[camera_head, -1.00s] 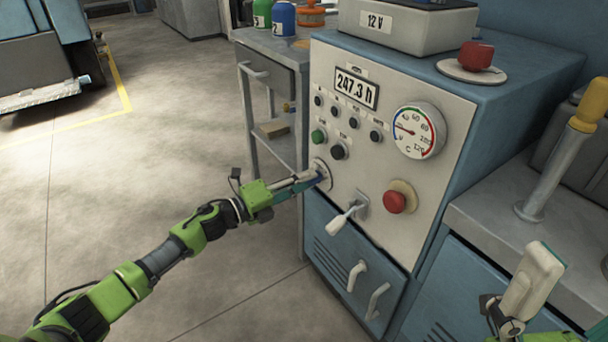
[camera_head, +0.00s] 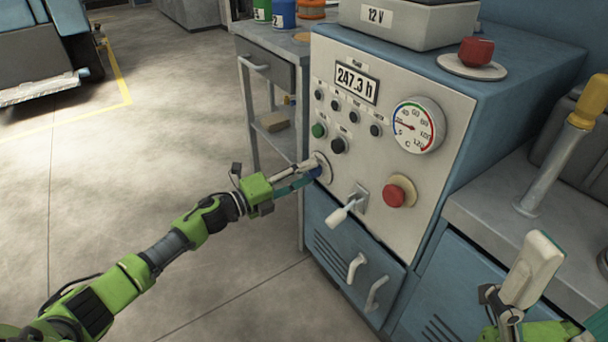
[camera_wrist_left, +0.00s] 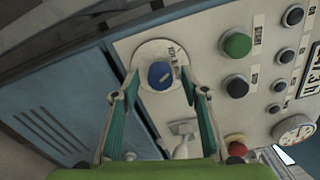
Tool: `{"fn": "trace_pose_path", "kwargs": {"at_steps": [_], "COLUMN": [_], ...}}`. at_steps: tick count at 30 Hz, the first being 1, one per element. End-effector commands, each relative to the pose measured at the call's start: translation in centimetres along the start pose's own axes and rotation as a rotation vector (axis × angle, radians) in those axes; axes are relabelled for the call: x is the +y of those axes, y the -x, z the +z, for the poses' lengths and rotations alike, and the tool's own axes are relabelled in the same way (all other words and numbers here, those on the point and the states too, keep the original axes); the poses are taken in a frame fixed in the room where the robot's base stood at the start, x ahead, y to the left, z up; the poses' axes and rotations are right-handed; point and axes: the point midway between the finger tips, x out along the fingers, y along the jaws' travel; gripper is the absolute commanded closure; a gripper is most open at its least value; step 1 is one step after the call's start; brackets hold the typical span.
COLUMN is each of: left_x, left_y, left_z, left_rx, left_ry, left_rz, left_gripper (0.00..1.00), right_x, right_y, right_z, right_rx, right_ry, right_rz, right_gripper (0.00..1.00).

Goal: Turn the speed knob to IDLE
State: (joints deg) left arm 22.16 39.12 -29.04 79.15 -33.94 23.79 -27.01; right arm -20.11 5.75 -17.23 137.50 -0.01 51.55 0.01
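The speed knob is a round blue knob (camera_wrist_left: 161,75) on a pale disc (camera_wrist_left: 150,53) at the lower left of the control panel (camera_head: 345,190). It has a small pale mark on its face. In the head view the knob (camera_head: 317,171) is partly hidden by my left fingers. My left gripper (camera_head: 311,172) points at the knob from the left. In the left wrist view its fingers (camera_wrist_left: 160,86) stand on either side of the knob, with gaps showing, so it is open. My right gripper (camera_head: 520,285) is at the lower right, away from the panel; its opening is unclear.
A pale lever (camera_head: 344,210) sticks out right of the knob, near the left fingers. Beyond it is a red button (camera_head: 396,194). Small black and green buttons (camera_head: 319,130) and a gauge (camera_head: 416,125) are above. Two handles (camera_head: 365,283) project below. Floor space at left is free.

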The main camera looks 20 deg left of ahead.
Motion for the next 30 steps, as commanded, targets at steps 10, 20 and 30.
{"fn": "trace_pose_path", "kwargs": {"at_steps": [10,20,30], "left_x": [0.2,0.2,0.0], "left_y": [2.8,9.3,12.0], "left_z": [-0.1,-0.1,0.0], "left_rx": [0.002,0.001,0.001], "left_ry": [-0.001,0.001,-0.001], "left_rz": [0.004,0.004,0.0], "left_gripper": [0.59,0.59,0.59], "right_x": [0.0,0.0,0.0], "right_y": [-0.1,0.0,0.0], "right_z": [-0.1,0.0,0.0], "right_rx": [0.003,0.001,0.001], "right_ry": [0.001,0.001,0.001], "right_rz": [0.0,0.0,0.0], "right_gripper": [0.21,0.21,0.21]}}
